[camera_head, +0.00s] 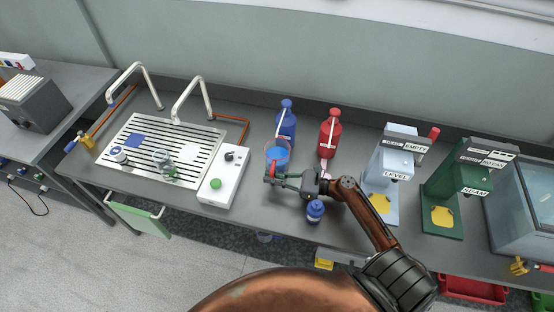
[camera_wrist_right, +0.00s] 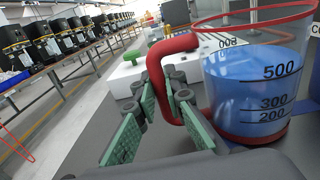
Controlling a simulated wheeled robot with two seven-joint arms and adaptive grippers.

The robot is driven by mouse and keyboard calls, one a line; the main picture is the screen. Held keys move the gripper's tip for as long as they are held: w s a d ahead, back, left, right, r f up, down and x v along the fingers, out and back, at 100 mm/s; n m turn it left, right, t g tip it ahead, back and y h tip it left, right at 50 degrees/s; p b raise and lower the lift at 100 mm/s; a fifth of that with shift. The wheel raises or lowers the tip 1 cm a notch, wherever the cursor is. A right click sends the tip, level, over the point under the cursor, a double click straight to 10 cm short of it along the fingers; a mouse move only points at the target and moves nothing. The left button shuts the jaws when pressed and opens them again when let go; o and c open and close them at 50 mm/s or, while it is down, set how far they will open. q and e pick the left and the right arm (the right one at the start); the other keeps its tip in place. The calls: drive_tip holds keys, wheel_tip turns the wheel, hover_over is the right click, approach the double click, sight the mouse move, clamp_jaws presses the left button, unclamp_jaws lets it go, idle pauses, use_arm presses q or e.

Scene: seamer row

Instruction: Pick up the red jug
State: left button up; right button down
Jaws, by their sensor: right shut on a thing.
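The red jug (camera_head: 277,152) is a clear measuring jug with a red rim, red base and red handle, and it holds blue liquid. It stands upright on the grey counter, or very close to it. In the right wrist view the jug (camera_wrist_right: 262,75) fills the right side, with marks such as 500 and 300. My right gripper (camera_head: 271,178) is at the jug's near side. Its green-padded fingers (camera_wrist_right: 160,105) lie either side of the red handle (camera_wrist_right: 158,72) and are shut on it. My left gripper is not in view.
A blue bottle (camera_head: 287,124) and a red bottle (camera_head: 330,135) stand behind the jug. A small blue bottle (camera_head: 315,211) is by my right wrist. A white control box (camera_head: 222,178) and slatted drain tray (camera_head: 139,165) are left. Light-blue (camera_head: 392,165) and green (camera_head: 465,185) machines stand right.

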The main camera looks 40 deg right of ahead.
sight(271, 173)
drive_tip(key=shift+r, duration=0.2)
idle(0.5)
drive_tip(key=shift+r+p, duration=0.3)
drive_tip(key=shift+r, duration=0.35)
drive_tip(key=r, duration=0.2)
drive_tip(key=r+p, duration=0.1)
drive_tip(key=r, duration=0.2)
drive_tip(key=shift+s+a+r+p, duration=0.25)
drive_tip(key=shift+a+r+p, duration=0.05)
drive_tip(key=shift+p, duration=0.05)
drive_tip(key=s+a+p, duration=0.2)
drive_tip(key=s+a, duration=0.9)
drive_tip(key=a, duration=0.2)
drive_tip(key=shift+s, duration=0.1)
